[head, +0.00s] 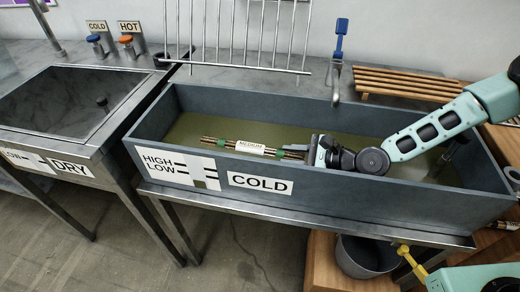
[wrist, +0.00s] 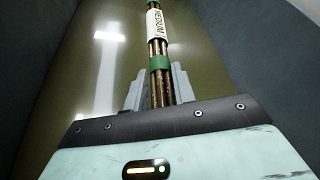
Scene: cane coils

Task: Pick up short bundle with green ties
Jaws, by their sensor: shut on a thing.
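A cane bundle with green ties and a white label reading MEDIUM (head: 250,147) lies lengthwise in the grey trough (head: 215,215) labelled COLD. The bundle also shows in the wrist view (wrist: 160,62), running away from the palm. My gripper (head: 312,152) is down inside the trough at the bundle's right end. In the wrist view its two fingers (wrist: 159,88) are shut around the near end of the canes, below a green tie. The cane ends between the fingers and the palm are partly hidden. I cannot tell whether the bundle is clear of the trough's liquid.
The trough's walls stand close on both sides of my gripper. A steel rack (head: 245,40) hangs behind, and a blue-handled tap (head: 338,50) stands at the back rim. A wooden slatted rack (head: 405,84) is at back right. A steel basin labelled DRY (head: 75,100) stands left.

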